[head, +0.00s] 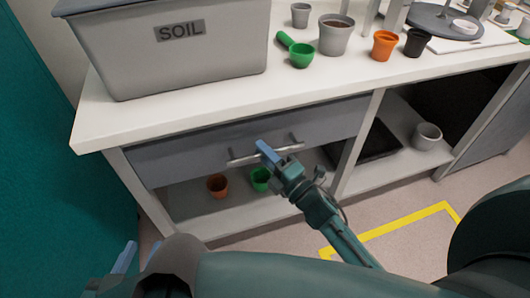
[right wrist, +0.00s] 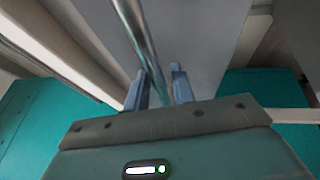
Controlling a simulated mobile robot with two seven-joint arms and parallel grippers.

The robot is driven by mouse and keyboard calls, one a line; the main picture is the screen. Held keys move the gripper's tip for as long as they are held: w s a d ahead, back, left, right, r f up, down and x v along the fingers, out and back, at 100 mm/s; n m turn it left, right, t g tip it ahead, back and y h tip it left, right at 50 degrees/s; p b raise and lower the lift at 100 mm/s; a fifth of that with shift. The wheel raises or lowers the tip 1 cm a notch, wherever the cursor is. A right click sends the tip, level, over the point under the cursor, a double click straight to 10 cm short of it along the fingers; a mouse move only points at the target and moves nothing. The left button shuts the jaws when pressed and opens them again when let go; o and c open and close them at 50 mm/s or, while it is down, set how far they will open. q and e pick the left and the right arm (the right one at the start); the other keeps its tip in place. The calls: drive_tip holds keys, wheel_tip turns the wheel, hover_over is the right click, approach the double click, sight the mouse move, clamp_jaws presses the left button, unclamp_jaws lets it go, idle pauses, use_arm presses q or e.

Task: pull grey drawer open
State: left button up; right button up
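The grey drawer (head: 200,152) sits under the white worktop, its front in line with the cabinet as far as I can see. A metal bar handle (head: 285,149) crosses its front; the bar also shows in the right wrist view (right wrist: 146,38).
A grey SOIL bin (head: 180,60), a grey pot (head: 335,38), a green scoop (head: 300,52) and an orange pot (head: 384,45) stand on the worktop (head: 130,117). Small pots (head: 217,185) sit on the shelf below the drawer. The floor in front has a yellow line (head: 400,225).

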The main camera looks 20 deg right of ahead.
clamp_jaws()
drive_tip(key=shift+s, duration=0.1)
idle(0.3)
